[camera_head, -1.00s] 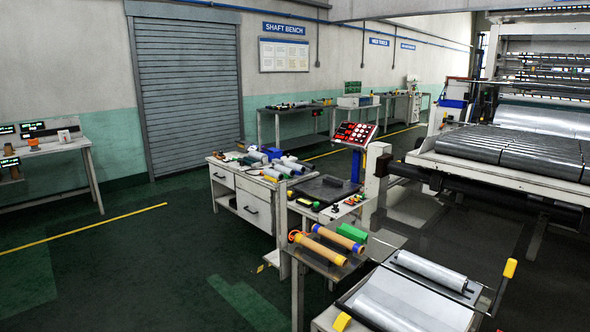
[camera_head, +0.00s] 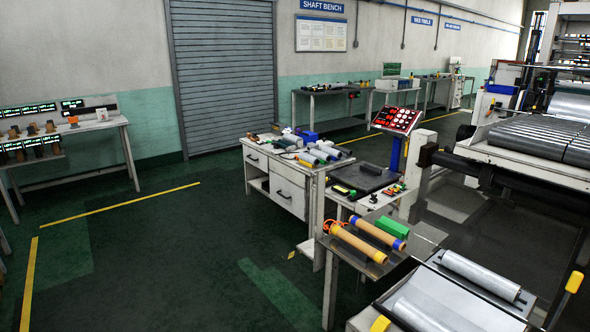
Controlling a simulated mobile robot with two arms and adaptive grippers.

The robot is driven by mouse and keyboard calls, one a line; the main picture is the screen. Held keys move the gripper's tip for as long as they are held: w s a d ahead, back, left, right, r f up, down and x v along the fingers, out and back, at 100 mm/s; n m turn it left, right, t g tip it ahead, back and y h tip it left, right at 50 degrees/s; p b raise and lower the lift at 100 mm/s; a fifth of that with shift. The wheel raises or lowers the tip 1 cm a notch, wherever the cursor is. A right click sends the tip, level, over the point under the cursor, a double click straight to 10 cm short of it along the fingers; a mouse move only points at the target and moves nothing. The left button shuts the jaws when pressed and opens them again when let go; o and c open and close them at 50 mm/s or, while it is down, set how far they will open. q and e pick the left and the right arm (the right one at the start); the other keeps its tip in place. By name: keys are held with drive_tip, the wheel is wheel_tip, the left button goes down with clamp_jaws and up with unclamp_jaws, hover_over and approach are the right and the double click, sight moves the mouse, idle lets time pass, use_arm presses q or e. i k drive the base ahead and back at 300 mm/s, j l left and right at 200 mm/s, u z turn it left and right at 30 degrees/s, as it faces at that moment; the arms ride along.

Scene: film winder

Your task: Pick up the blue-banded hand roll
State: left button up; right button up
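Two tan hand rolls lie side by side on a small grey side table (camera_head: 345,257) right of the middle of the head view. The farther one is the blue-banded hand roll (camera_head: 374,231), with a blue band at its near right end. The nearer one is a hand roll with orange ends (camera_head: 357,244). Neither of my grippers is in view.
A white drawer bench (camera_head: 285,185) with tools stands behind the side table. A machine with a metal roller (camera_head: 480,275) and yellow-tipped levers (camera_head: 573,282) is in the right foreground. Open green floor (camera_head: 180,270) lies to the left.

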sight(337, 154)
drive_tip(key=i+j+u, duration=0.3)
drive_tip(key=i+u, duration=0.2)
drive_tip(key=i, duration=0.55)
drive_tip(key=i+l+u, duration=0.15)
drive_tip(key=i+u, duration=0.35)
drive_tip(key=i, duration=0.55)
drive_tip(key=i+l+z, duration=0.3)
drive_tip(key=i, duration=0.3)
drive_tip(key=i+z, duration=0.35)
drive_tip(key=i, duration=0.25)
drive_tip(key=i+j+z, duration=0.15)
drive_tip(key=i+z, duration=0.15)
drive_tip(key=i, duration=0.3)
drive_tip(key=i+j+z, duration=0.3)
drive_tip(key=i, duration=0.25)
